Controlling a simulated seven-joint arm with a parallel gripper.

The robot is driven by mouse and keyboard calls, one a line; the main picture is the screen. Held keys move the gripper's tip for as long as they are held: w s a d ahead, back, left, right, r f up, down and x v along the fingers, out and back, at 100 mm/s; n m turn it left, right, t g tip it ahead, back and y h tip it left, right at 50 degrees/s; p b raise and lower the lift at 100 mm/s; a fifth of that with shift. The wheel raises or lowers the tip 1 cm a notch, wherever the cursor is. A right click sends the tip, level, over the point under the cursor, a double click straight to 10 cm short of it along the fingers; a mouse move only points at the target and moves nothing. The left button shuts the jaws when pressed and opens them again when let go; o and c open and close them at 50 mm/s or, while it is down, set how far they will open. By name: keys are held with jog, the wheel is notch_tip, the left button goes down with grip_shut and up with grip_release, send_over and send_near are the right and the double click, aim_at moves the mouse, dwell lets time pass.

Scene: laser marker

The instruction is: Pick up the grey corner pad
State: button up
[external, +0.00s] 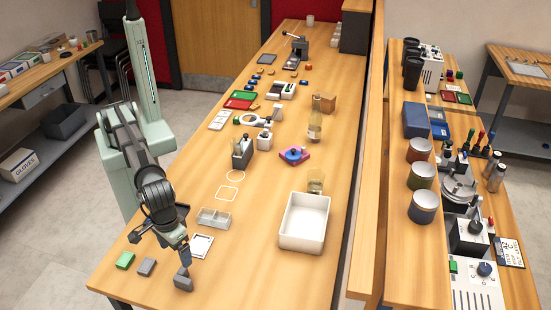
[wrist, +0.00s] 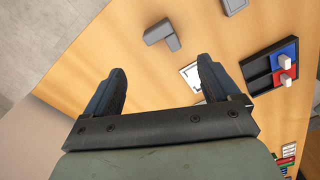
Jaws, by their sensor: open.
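The grey corner pad (external: 183,283) looks like a small dark grey L-shaped block on the wooden table near its front edge. The wrist view shows the L-shaped pad (wrist: 157,33) ahead of the fingers, roughly centred between their lines and apart from both. My gripper (external: 186,260) is just above and beside the pad in the external view, pointing down. The wrist view shows my gripper (wrist: 162,68) with two dark fingers spread wide and nothing between them. The exact height above the table cannot be told.
A white square-marked card (external: 202,246), a two-compartment tray (external: 214,226) and a white bin (external: 303,241) stand behind and right. Bare table surrounds the pad.

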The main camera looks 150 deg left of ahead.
aim_at(184, 277)
notch_tip(184, 277, down, 14)
jog(key=n, duration=0.3)
jog(key=shift+a+n, duration=0.1)
jog(key=shift+n, duration=0.3)
dwell(0.5)
jog(key=shift+c, duration=0.4)
jog(key=shift+r, duration=0.1)
jog(key=c, duration=0.9)
jog(key=shift+c, duration=0.2)
